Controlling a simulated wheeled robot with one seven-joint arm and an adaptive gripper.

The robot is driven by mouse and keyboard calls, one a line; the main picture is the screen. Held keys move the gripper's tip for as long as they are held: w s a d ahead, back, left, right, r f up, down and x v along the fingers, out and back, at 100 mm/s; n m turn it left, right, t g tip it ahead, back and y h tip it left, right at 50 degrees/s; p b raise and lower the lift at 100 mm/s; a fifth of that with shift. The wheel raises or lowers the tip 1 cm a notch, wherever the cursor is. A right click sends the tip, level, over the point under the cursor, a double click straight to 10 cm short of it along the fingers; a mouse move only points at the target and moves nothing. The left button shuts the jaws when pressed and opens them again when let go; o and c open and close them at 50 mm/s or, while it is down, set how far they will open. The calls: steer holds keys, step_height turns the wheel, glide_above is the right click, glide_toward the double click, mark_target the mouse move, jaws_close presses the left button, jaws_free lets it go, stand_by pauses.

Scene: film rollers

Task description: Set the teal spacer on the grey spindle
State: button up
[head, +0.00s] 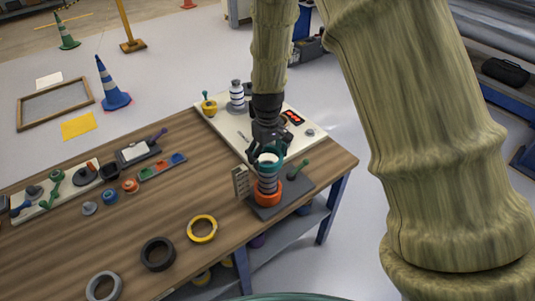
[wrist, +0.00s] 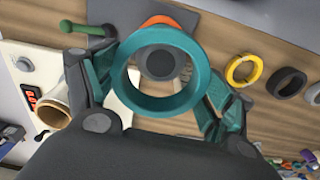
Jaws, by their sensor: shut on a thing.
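The teal spacer (head: 279,156) is a wide ring. My gripper (head: 267,148) is shut on it, with a finger at each side, as the wrist view (wrist: 150,95) also shows. The ridged grey spindle (head: 267,181) stands upright just below the spacer in the head view. In the wrist view, the spindle's round dark end (wrist: 160,64) shows through the ring, toward the upper part of the opening. I cannot tell whether the spacer is just above the tip or around it. An orange ring (head: 267,195) sits low around the spindle, on a dark base plate (head: 293,191).
A green-knobbed lever (head: 299,168) stands at the plate's right, and a pale perforated block (head: 241,182) at its left. A yellow ring (head: 202,228), a black ring (head: 158,254) and a grey ring (head: 103,286) lie on the table (head: 190,187). A white board (head: 226,127) lies behind.

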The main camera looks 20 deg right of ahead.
mark_target(267, 163)
steer(key=shift+w+f+b, duration=0.15)
steer(key=shift+f+b, duration=0.55)
steer(key=shift+f, duration=0.45)
steer(key=shift+f+b, duration=0.5)
steer(key=shift+f, duration=0.05)
steer(key=shift+f+b, duration=1.55)
steer(key=shift+f, duration=2.55)
steer(key=shift+s+f, duration=0.2)
steer(key=shift+f, duration=0.05)
steer(key=shift+s+a+f, duration=0.1)
steer(key=shift+s+f, duration=0.1)
steer(key=o, duration=1)
steer(key=shift+f, duration=0.1)
steer(key=shift+c, duration=0.2)
